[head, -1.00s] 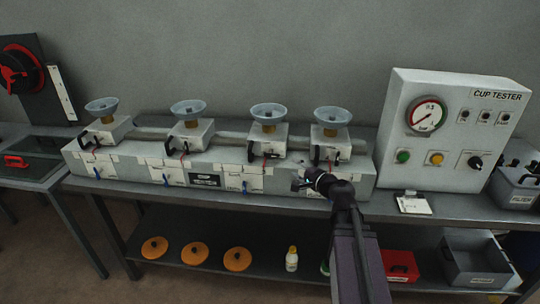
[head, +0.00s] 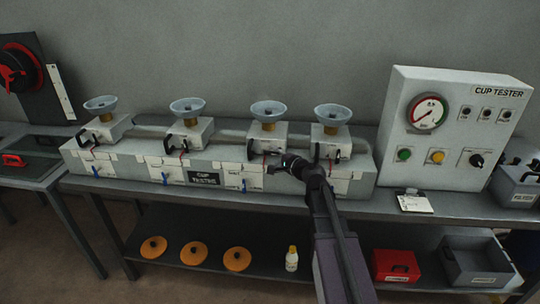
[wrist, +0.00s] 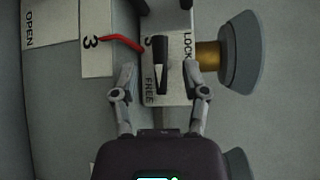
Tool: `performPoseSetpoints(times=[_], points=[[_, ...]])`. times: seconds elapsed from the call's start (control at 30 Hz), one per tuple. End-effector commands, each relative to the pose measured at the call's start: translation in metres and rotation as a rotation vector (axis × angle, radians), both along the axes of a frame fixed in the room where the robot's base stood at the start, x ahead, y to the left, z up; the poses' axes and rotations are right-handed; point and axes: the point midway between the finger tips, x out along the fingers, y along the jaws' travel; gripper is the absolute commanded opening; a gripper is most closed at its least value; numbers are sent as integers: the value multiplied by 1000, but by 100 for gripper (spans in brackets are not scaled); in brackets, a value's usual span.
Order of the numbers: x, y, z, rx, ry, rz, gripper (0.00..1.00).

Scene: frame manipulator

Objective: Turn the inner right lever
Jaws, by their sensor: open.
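The inner right lever is the black lever (head: 255,152) on the third block from the left, in the head view. In the wrist view the black lever (wrist: 160,48) lies on a white block with LOCK and FREE labels, beside a number 3 plate (wrist: 92,40). My gripper (head: 281,161) is just in front of and to the right of this block. In the wrist view my gripper (wrist: 163,80) is open, with one finger on each side of the lever's near end. Nothing is held. Whether a finger touches the lever cannot be told.
Each block carries a grey-blue cup (head: 268,111) on a brass stem. The fourth block (head: 330,142) stands to the right. Blue levers (head: 244,186) hang in front. The cup tester box (head: 455,130) is further right.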

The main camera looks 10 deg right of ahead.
Motion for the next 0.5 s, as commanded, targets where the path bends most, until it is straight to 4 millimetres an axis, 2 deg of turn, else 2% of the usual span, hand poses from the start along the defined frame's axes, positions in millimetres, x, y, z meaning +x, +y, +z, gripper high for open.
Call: performPoseSetpoints(times=[0.03,0.2,0.5], points=[[8,3,-2,0,0,0,58],[21,10,-3,0,0,1,58],[25,14,-4,0,0,0,58]])
